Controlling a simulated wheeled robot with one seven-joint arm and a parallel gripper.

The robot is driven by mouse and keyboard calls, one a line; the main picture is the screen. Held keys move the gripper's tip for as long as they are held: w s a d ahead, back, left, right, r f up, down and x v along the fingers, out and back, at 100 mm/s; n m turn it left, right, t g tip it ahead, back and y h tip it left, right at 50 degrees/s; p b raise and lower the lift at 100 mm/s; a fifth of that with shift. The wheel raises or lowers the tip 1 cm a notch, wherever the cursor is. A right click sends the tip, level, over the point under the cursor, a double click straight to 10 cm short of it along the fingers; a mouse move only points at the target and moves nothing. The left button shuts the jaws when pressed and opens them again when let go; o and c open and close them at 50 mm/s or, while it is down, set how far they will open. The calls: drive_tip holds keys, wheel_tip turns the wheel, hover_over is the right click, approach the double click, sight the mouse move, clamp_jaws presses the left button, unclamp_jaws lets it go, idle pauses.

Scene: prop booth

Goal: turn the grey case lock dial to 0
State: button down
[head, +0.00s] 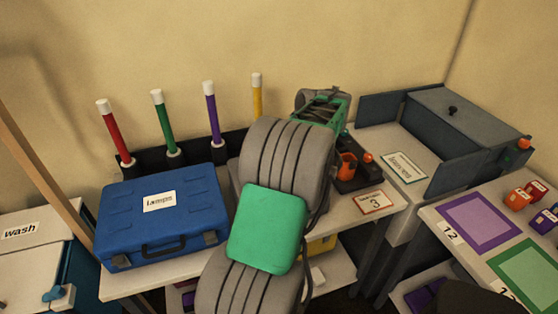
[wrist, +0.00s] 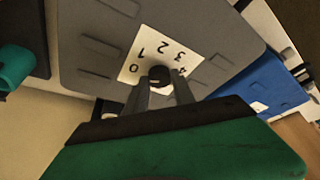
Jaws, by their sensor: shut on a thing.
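The grey case (wrist: 215,35) fills much of the wrist view. On it is a pale dial plate (wrist: 191,56) with the numbers 0 to 4 around a dark round dial (wrist: 159,75). My gripper (wrist: 160,88) is shut on the dial, one finger on each side of it. The fingers and the dial's own top hide any pointer mark, so I cannot tell which number it is set to. In the head view my arm covers most of the grey case and the fingertips.
A blue case (head: 190,205) labelled "lamps" stands left of my arm. Red, green, purple and yellow sticks (head: 165,122) stand upright behind. A dark tray with orange items (head: 347,164) and a grey open-sided box (head: 450,125) are to the right.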

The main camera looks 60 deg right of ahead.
drive_tip(key=shift+n, duration=0.3)
drive_tip(key=c, duration=1.1)
unclamp_jaws()
drive_tip(key=p+v, duration=0.1)
drive_tip(key=v, duration=0.6)
drive_tip(key=shift+s+r+p, duration=0.15)
drive_tip(key=shift+r+p, duration=0.15)
drive_tip(key=shift+r, duration=0.1)
